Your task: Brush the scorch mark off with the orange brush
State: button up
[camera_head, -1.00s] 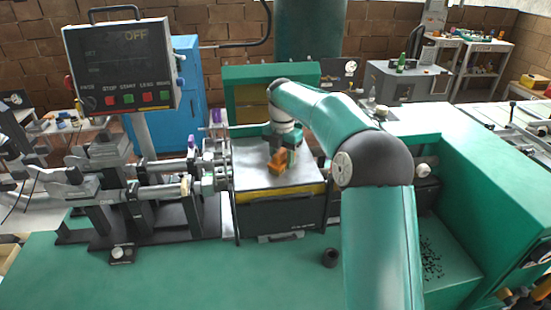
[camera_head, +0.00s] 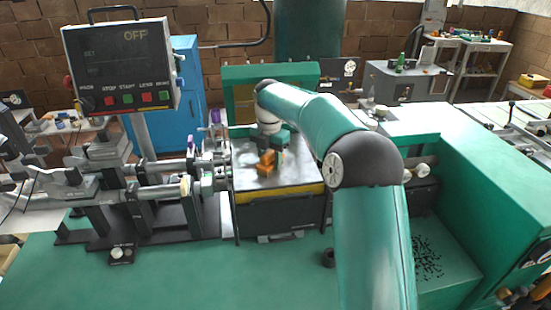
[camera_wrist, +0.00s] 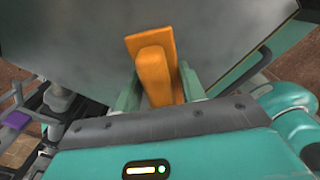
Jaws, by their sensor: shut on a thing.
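The orange brush (camera_head: 265,163) is at the metal plate (camera_head: 300,172), in the middle of the head view. In the wrist view the brush (camera_wrist: 157,70) stands between the two green fingers of my gripper (camera_wrist: 160,92), which is shut on it. My gripper (camera_head: 270,150) is over the left part of the plate. Whether the brush touches the plate is hard to tell. In the wrist view the plate (camera_wrist: 85,45) looks grey with a smoky darker shade. No clear scorch mark can be made out in either view.
A control panel (camera_head: 122,66) showing OFF stands at the left, above a grey clamp mechanism (camera_head: 130,190). A green housing (camera_head: 480,180) stands at the right. A small black cylinder (camera_head: 328,258) is on the green bench (camera_head: 200,275) in front. Dark bits (camera_head: 428,258) lie at the right.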

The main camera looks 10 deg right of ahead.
jog(key=shift+a, duration=0.85)
jog(key=shift+r, duration=0.1)
